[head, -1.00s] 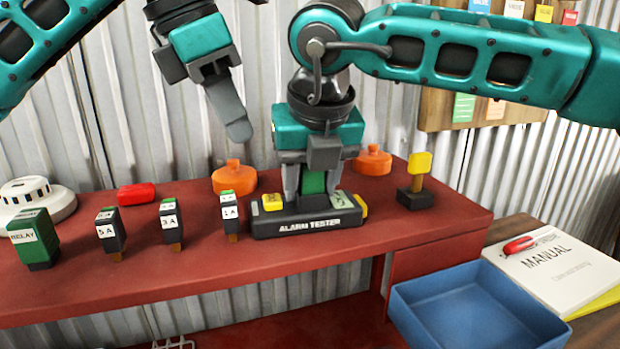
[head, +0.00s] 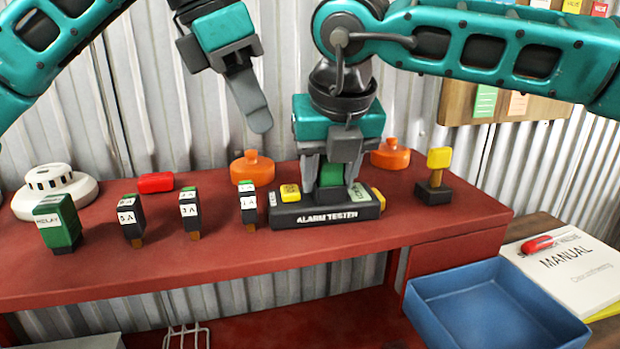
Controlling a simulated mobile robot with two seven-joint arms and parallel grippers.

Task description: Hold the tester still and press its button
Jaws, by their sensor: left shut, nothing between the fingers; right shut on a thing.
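The alarm tester (head: 326,214) is a black box lying on the red shelf. It has a yellow button (head: 290,192) on its left top, a green block (head: 331,174) standing in its middle, and a pale label at right. My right gripper (head: 333,188) points down from above, its fingers on either side of the green block and shut on it. My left gripper (head: 260,122) is shut and empty, in the air above and left of the tester, apart from the button.
Black labelled fuses (head: 190,212), a green relay (head: 57,222) and a white detector (head: 55,192) stand left on the red shelf (head: 150,265). Orange pots (head: 252,168) stand behind. A yellow-topped switch (head: 436,172) is at right. A blue tray (head: 490,305) and manual (head: 570,262) are lower right.

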